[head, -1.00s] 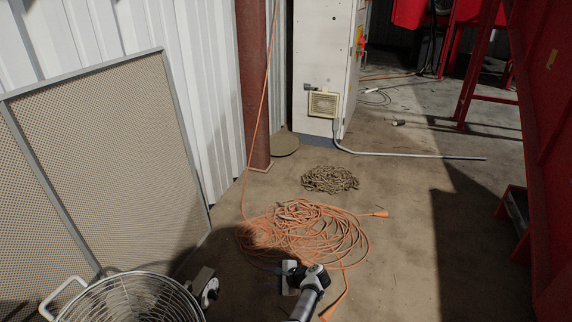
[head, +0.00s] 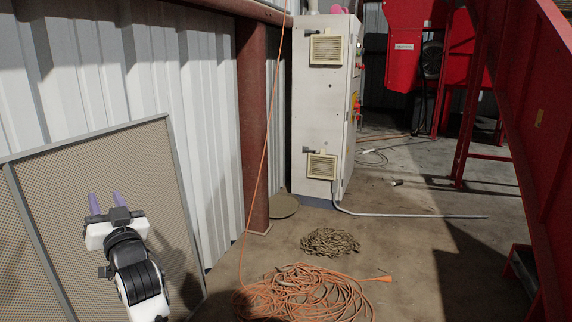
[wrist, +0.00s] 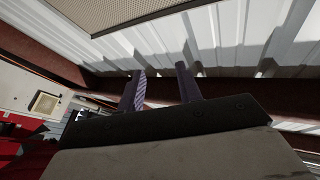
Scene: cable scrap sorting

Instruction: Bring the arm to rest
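My gripper (head: 104,203) is raised at the left of the head view, in front of the mesh panel. Its two purple fingers point up and stand apart with nothing between them. In the wrist view the fingers (wrist: 160,90) are also apart and empty, with the corrugated white wall beyond them. The arm behind the gripper shows as a black and white link at the lower left.
A tan mesh panel (head: 110,165) leans at the left wall. An orange cable coil (head: 300,295) and a heap of chain (head: 329,242) lie on the floor. A grey cabinet (head: 318,110) stands behind, and red machinery (head: 545,150) at the right.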

